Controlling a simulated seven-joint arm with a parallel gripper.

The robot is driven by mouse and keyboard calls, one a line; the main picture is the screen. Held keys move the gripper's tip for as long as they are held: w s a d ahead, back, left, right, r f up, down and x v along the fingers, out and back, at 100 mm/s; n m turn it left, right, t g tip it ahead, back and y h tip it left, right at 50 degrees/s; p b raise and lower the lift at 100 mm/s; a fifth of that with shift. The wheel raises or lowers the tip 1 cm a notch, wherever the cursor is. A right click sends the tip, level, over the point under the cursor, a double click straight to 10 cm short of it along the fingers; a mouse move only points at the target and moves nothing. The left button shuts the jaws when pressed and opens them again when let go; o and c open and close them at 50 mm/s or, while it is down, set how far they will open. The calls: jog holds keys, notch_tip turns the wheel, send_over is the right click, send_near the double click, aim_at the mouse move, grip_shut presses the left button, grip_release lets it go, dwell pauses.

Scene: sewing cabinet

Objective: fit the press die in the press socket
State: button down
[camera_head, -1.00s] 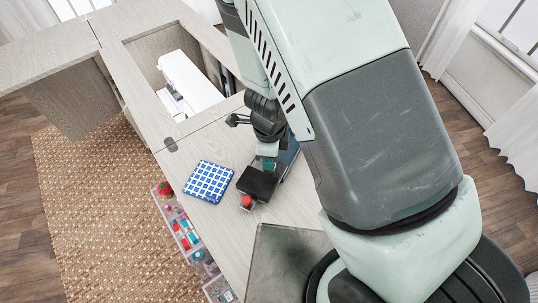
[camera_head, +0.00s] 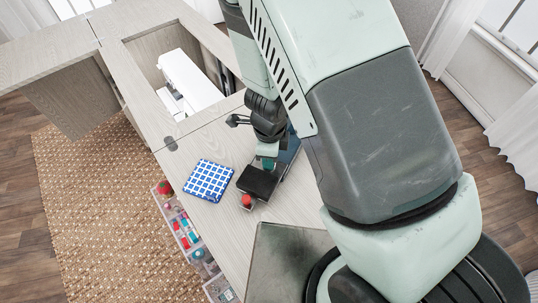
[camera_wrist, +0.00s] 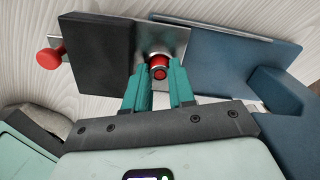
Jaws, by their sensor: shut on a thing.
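The press die (camera_wrist: 159,60), a small red and silver cylinder, stands between the fingertips of my gripper (camera_wrist: 160,82) in the wrist view. My gripper is shut on it. The die is at the silver metal plate of the press, beside the black block (camera_wrist: 97,50). The press socket is not clearly visible, and I cannot tell whether the die is in it or above it. In the head view, my gripper (camera_head: 268,164) is low over the press, just behind the black block (camera_head: 257,182). The die is hidden there.
A red knob (camera_head: 246,200) sticks out at the front of the press. Blue panels (camera_wrist: 232,58) stand close right of my fingers. A blue-and-white checked pad (camera_head: 208,180) lies to the left on the table. A dark metal plate (camera_head: 285,262) lies nearer me.

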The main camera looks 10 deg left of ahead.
jog(key=c, duration=0.9)
grip_release()
jog(key=shift+s, duration=0.1)
jog(key=shift+o, duration=0.2)
notch_tip(320, 180, up, 11)
jog(key=shift+f, duration=0.1)
